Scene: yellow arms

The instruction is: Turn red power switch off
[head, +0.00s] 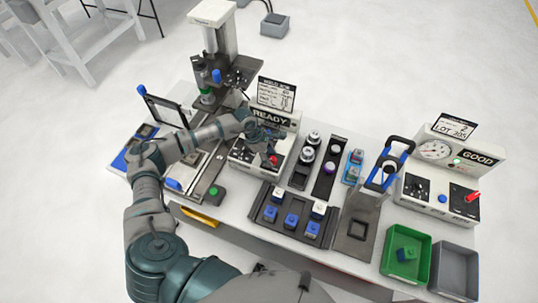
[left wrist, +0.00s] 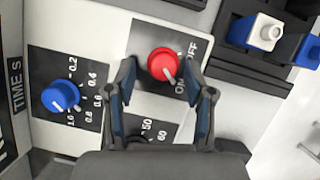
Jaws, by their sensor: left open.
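The red power switch (left wrist: 164,64) is a round red knob on a dark plate marked ON and OFF in the left wrist view. Its white pointer line faces the ON side. In the head view the red knob (head: 273,160) sits on the front of the white READY box (head: 245,150). My left gripper (left wrist: 160,72) is open, with one fingertip on each side of the red knob; I cannot tell whether they touch it. In the head view the left gripper (head: 262,143) reaches over the box from the left and partly covers it. My right gripper is not in view.
A blue dial (left wrist: 60,97) and a 50/60 dial, mostly hidden by my gripper, sit on the same panel. A rack of blue and white blocks (head: 291,221) stands in front. A GOOD box (head: 437,196) with another red control (head: 473,197) is far right, behind green (head: 420,277) and grey bins.

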